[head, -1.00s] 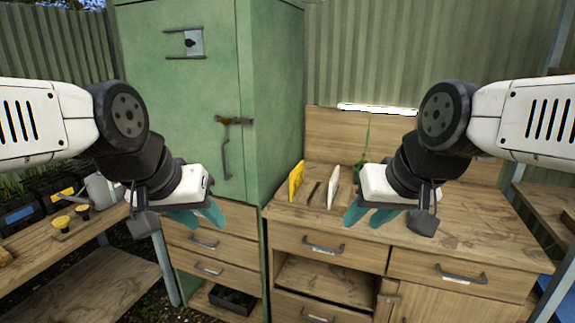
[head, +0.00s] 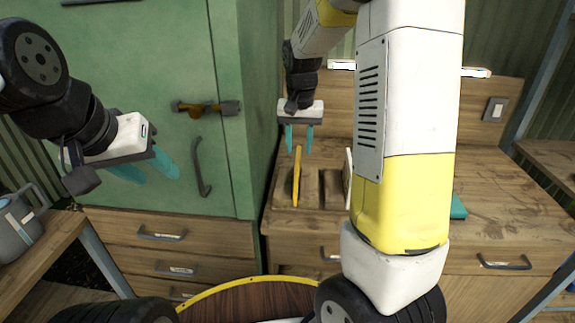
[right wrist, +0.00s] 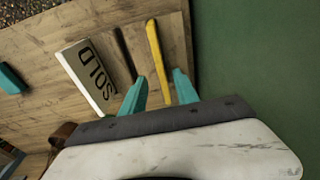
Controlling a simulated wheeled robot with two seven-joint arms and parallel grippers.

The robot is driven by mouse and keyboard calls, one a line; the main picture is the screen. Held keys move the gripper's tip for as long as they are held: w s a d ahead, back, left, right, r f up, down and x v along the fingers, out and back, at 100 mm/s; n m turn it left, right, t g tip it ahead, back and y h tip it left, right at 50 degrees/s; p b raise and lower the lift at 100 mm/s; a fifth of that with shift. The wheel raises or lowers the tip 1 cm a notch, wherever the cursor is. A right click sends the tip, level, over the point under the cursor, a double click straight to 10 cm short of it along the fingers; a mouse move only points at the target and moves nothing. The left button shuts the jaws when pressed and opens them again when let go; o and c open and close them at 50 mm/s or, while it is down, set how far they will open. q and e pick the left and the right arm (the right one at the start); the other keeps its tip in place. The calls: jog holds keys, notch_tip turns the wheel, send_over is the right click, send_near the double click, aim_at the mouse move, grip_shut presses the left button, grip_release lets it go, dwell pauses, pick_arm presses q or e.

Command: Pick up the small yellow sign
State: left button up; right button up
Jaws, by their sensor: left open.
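The small yellow sign (head: 297,178) stands upright on edge in a wooden holder on the workbench, close to the green cabinet. In the right wrist view the yellow sign (right wrist: 157,62) shows as a narrow strip. My right gripper (head: 300,149) is open, with its teal fingers pointing down just above the sign. In the right wrist view, my right gripper (right wrist: 161,86) has one finger on each side of the sign's line, with no clear contact. My left gripper (head: 152,173) is open and empty in front of the green cabinet.
The green cabinet (head: 130,90) rises close to the yellow sign's left. A teal object (head: 458,207) lies on the workbench (head: 500,195), which is mostly clear at right.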

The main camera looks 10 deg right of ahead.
aim_at(297, 167)
jog(key=shift+w+f, duration=0.25)
jog(key=shift+f, duration=0.2)
jog(key=f, duration=0.7)
jog(key=shift+w+f, duration=0.25)
grip_shut()
